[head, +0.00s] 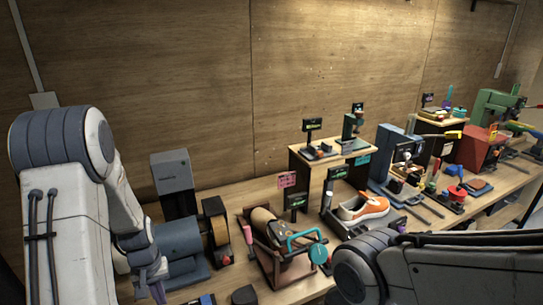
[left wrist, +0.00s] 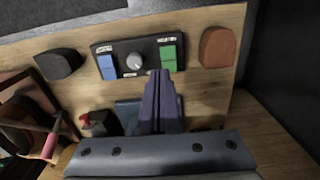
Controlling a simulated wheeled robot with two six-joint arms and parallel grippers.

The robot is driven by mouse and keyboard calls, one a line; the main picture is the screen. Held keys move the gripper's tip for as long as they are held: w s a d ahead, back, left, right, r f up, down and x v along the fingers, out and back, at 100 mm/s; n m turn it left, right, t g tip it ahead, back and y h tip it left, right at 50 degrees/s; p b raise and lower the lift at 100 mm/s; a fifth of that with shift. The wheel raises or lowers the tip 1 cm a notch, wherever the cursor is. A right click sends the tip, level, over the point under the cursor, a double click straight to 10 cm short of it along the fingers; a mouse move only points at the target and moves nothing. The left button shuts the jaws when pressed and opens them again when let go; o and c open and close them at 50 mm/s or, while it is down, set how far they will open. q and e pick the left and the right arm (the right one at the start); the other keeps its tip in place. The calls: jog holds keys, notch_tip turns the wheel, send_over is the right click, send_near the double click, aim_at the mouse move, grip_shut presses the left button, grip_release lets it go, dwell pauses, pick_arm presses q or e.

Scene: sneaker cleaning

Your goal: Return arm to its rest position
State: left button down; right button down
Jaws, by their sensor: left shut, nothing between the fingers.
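My left gripper (head: 152,285) is low at the left of the head view, by the near left part of the workbench. In the left wrist view its dark purple fingers (left wrist: 161,78) are together, with nothing between them. They point at a black control panel (left wrist: 134,58) with a blue switch, a round knob and a green switch. I cannot tell whether they touch anything. My right arm (head: 450,268) crosses the lower right of the head view, and its gripper is not seen. An orange and white sneaker (head: 364,208) sits on a stand further along the bench.
A blue-grey grinder (head: 180,240) with a brown wheel stands close to my left gripper. A wooden clamp fixture (head: 280,262) with a teal handle is to its right. A reddish-brown block (left wrist: 217,47) and a dark block (left wrist: 57,62) flank the panel. More machines and tools crowd the bench to the right.

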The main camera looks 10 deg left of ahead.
pick_arm(q)
jog(key=s+d+r+m+b, duration=0.1)
jog(key=d+r+m, duration=0.3)
jog(key=d, duration=0.5)
jog(key=s+d+r+m, duration=0.15)
jog(key=d+r, duration=0.35)
jog(key=d, duration=0.5)
jog(key=s+d+r+m, duration=0.3)
jog(key=s+d, duration=0.2)
jog(key=s, duration=0.2)
jog(key=s+d+r+m+h+b, duration=0.1)
jog(key=s+d+r+m, duration=0.2)
jog(key=s, duration=0.4)
jog(key=shift+d+m, duration=0.75)
jog(key=shift+d, duration=0.5)
jog(key=shift+s, duration=0.1)
